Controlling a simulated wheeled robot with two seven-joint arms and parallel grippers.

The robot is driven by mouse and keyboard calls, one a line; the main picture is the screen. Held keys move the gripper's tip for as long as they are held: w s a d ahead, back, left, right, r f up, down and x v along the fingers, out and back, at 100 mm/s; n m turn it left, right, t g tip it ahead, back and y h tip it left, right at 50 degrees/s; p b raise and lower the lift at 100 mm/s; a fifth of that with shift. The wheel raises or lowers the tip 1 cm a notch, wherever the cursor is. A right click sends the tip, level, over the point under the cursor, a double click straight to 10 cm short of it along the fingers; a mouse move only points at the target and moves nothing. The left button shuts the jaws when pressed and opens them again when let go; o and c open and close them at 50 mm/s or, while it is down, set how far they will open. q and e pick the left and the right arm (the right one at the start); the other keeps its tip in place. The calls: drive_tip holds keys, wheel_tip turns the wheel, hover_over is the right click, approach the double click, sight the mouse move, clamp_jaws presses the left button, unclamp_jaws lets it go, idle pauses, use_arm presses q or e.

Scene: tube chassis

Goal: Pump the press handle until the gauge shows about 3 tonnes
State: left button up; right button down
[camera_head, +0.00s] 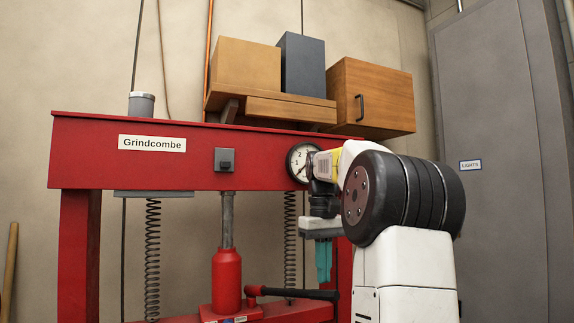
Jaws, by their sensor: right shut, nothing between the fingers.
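The red press (90,155) has a wide crossbeam with a "Grindcombe" label. A red bottle jack (226,280) stands under the beam, its grey ram reaching up toward it. The press handle (300,294) is a dark bar that runs nearly level to the right from a red socket at the jack's base. The round white gauge (298,158) is on the beam; 1 and 2 show, but my right arm covers its right part and I cannot read the needle surely. My right gripper (323,263) points down above the handle, shut and empty, apart from it. My left gripper is out of view.
A wall shelf (290,108) above the beam holds a cardboard-coloured box (246,65) and a dark box (302,64); a wooden cabinet (380,95) hangs beside them. Springs (152,245) hang at both sides of the jack. A grey door (495,200) is at right.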

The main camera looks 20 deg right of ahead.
wheel_tip(320, 180, down, 14)
drive_tip(key=shift+f, duration=0.25)
idle(6.3)
wheel_tip(320, 180, up, 15)
drive_tip(key=shift+f, duration=0.2)
idle(0.5)
